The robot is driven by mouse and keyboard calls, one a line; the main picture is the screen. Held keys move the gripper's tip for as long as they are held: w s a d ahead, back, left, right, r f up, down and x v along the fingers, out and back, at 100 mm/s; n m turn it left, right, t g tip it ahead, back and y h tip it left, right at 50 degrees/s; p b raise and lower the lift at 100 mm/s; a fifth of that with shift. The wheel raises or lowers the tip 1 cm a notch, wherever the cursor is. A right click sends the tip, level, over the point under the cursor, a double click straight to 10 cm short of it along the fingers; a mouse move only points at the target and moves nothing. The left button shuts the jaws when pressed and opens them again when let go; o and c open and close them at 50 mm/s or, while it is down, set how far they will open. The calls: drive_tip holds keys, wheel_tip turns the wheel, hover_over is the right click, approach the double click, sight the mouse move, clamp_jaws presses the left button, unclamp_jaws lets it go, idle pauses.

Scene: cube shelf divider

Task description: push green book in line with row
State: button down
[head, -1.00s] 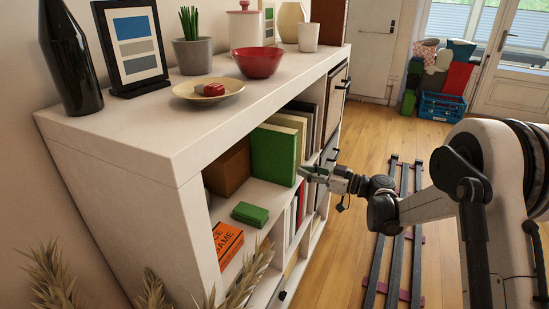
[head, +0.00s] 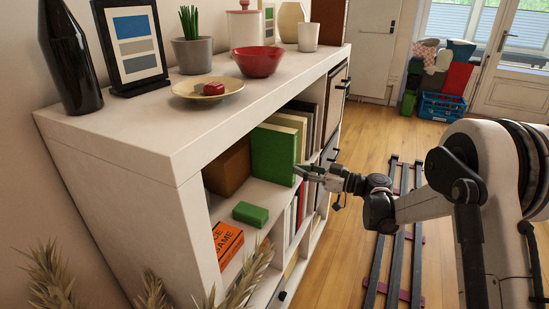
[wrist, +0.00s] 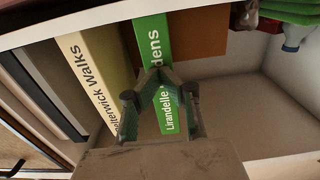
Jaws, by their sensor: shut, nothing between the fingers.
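The green book (head: 273,154) stands upright in the upper shelf compartment, at the near end of a row of books. Its spine (wrist: 153,45) faces the wrist camera, partly hidden by my fingers. A cream book (head: 287,122) stands right beside it, and its spine also shows in the wrist view (wrist: 92,75). My gripper (head: 298,170) is shut and empty, with its tips at the green book's spine edge. In the wrist view my fingertips (wrist: 160,75) overlap the green spine; whether they touch it I cannot tell.
A brown box (head: 228,167) is left of the green book. The white shelf top (head: 150,125) carries a plate, a red bowl (head: 259,62) and other items.

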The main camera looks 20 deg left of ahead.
drive_tip(key=shift+a, duration=0.25)
drive_tip(key=shift+d, duration=0.15)
drive_tip(key=d+b, duration=0.1)
drive_tip(key=d, duration=0.4)
drive_tip(key=shift+d, duration=0.35)
